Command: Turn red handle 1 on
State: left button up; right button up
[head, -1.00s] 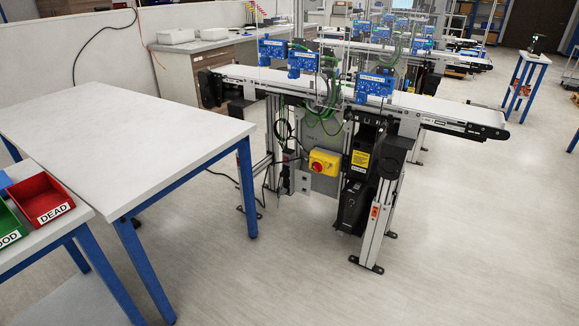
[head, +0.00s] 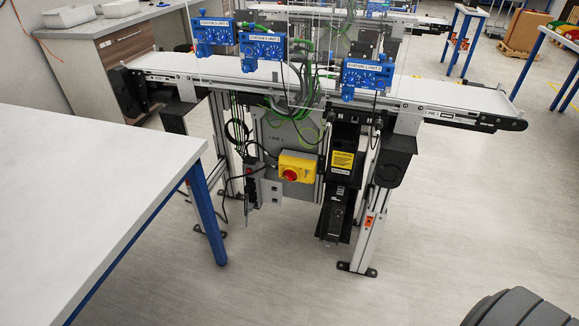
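A red rotary handle (head: 290,174) sits on a yellow switch box (head: 298,161) in the head view. The box is mounted on a grey panel (head: 275,135) under the nearest belt conveyor (head: 425,94). The panel carries small lettering that seems to read LINE 1. The handle's exact angle is too small to tell. Neither of my grippers shows in this view. A dark ribbed rounded part at the bottom right corner may be mine.
A white table (head: 90,170) with blue legs fills the left front. Blue limit units (head: 367,74) stand along the conveyor. A conveyor leg (head: 365,235) with a wide foot stands right of the box. The floor in front is clear.

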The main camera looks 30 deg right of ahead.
aim_at(290, 175)
jog(key=z, duration=0.6)
jog(key=i, duration=0.8)
jog(key=z, duration=1.15)
jog(key=i, duration=0.4)
jog(key=z, duration=0.4)
